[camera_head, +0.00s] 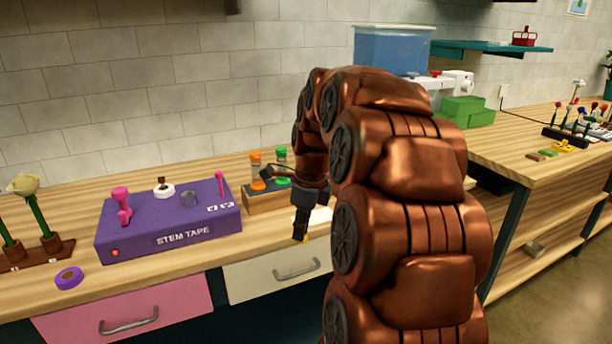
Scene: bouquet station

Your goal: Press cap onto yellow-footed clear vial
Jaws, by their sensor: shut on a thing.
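My gripper (301,234) points down over the counter's front edge, right of the wooden rack (262,203). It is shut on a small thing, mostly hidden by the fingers. A bit of yellow (304,241) shows at the fingertips; I cannot tell whether it is the yellow-footed vial's foot or a cap. Two clear vials stand in the rack, one with an orange cap (255,157) and foot, one with a green cap (281,153) and foot. My arm may hide more of the rack's right end.
A purple stem tape machine (170,222) stands left of the rack. A purple tape roll (69,278) and a flower stand (38,254) are further left. A white flat patch (321,216) lies behind my gripper. My arm blocks the middle; a second bench (507,155) is right.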

